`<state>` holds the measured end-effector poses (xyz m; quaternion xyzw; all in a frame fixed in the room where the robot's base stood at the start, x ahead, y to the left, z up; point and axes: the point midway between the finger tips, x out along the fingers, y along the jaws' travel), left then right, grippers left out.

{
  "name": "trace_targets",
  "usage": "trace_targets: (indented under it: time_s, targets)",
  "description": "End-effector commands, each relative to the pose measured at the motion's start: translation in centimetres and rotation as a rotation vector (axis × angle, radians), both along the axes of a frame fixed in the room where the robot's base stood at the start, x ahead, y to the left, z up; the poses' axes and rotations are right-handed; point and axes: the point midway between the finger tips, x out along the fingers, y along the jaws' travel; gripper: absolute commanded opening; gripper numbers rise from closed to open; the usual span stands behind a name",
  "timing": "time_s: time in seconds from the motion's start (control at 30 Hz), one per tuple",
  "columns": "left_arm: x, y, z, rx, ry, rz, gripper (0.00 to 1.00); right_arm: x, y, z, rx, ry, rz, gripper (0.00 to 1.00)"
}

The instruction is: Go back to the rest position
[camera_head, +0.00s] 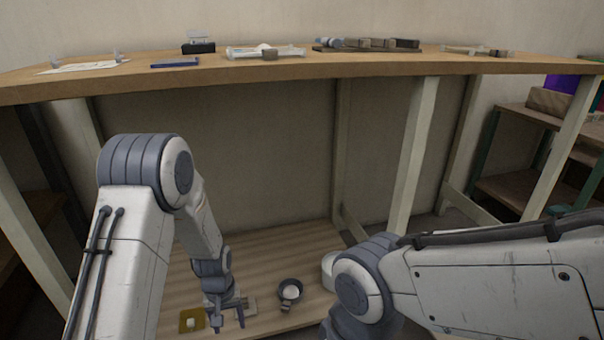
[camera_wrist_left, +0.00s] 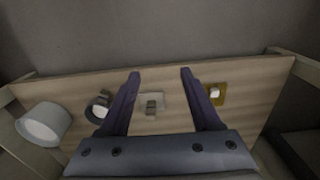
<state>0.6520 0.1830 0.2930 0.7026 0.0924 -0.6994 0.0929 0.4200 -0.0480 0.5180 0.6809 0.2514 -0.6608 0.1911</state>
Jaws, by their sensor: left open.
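My left gripper (camera_head: 230,318) is low over the wooden lower shelf (camera_head: 262,262), pointing down. In the left wrist view its two fingers (camera_wrist_left: 159,73) are spread apart with nothing held between them. A pale tile with a small grey block (camera_wrist_left: 151,105) shows beyond and between the fingers on the shelf. My right arm (camera_head: 480,285) comes in from the right, bent at the elbow; its gripper is hidden or out of the picture.
On the shelf are a mustard tile with a white block (camera_head: 192,320), a dark round cup with a pale inside (camera_head: 290,291) and a white container (camera_head: 328,262). The worktop (camera_head: 300,68) overhangs behind, carrying several tools. A table leg (camera_head: 413,150) stands right of centre.

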Motion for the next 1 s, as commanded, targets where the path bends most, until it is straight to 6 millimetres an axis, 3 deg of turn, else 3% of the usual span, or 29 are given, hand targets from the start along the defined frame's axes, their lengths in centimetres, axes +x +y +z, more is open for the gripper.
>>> trace_targets:
  time_s: [0.37,0.57,0.67,0.8,1.0]
  targets:
    - [-1.3,-4.5,7.4,-0.006,-0.011,-0.141,0.65,0.0,0.0,2.3,0.0,0.0,0.0,0.47]
    - [-3.8,-7.8,14.1,-0.014,-0.021,-0.27,0.65,0.0,0.0,4.4,0.0,0.0,0.0,0.47]
    - [-6.2,-9.8,18.6,-0.021,-0.028,-0.365,0.65,0.0,0.0,6.0,0.0,0.0,0.0,0.47]
    - [-11.3,-12.5,25.5,-0.038,-0.035,-0.537,0.65,0.0,0.0,8.6,0.0,0.0,0.0,0.47]
    - [-17.6,-13.9,31.5,-0.06,-0.039,-0.73,0.65,0.0,0.0,10.9,0.0,0.0,0.0,0.47]
